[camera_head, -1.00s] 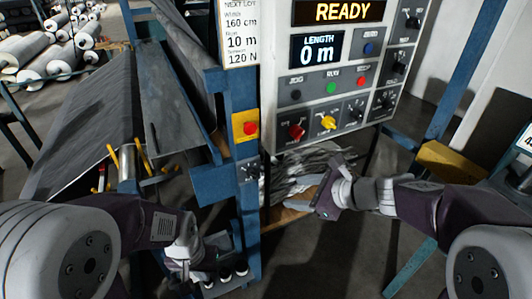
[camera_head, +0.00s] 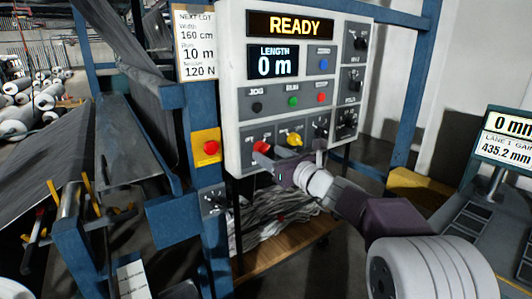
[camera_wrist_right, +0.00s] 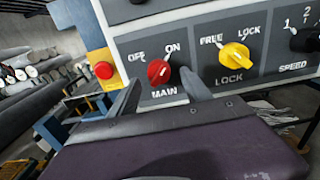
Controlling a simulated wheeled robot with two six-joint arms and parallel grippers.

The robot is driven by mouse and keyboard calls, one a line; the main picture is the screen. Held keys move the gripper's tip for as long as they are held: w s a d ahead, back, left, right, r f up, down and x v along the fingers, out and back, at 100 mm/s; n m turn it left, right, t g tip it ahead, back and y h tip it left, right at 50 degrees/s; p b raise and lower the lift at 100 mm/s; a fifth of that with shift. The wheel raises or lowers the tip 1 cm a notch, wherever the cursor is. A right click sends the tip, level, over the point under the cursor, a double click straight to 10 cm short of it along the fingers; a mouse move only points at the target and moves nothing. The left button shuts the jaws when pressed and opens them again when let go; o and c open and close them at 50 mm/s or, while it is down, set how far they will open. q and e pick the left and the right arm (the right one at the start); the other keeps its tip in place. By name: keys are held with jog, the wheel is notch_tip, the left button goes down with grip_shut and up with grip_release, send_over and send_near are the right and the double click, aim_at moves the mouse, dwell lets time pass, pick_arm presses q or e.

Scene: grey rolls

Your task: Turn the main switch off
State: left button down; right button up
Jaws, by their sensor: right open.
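The red main switch knob (camera_wrist_right: 158,72) sits on the grey control panel in the right wrist view, with OFF printed at its upper left and ON above it. Its grip appears to lean toward ON. In the head view the knob (camera_head: 262,147) is at the panel's lower left. My left gripper is not in view.
The yellow lock knob (camera_wrist_right: 234,56) is close on the right of the main switch. A red button on a yellow plate (camera_head: 208,148) is on the blue post at left. The READY display (camera_head: 290,25) and coloured buttons are above. Wound cloth machinery stands left.

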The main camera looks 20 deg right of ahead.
aim_at(262, 149)
jog(key=shift+x, duration=1.1)
grip_shut()
jog(key=n+b, duration=0.6)
jog(key=b, duration=0.1)
jog(key=shift+f, duration=0.2)
jog(key=shift+d+r+n+b, duration=0.1)
jog(key=shift+n+b, duration=1.95)
jog(key=shift+n, duration=0.9)
jog(key=shift+r+n+b, duration=0.15)
jog(key=shift+n+b, duration=1.85)
jog(key=shift+n, duration=0.95)
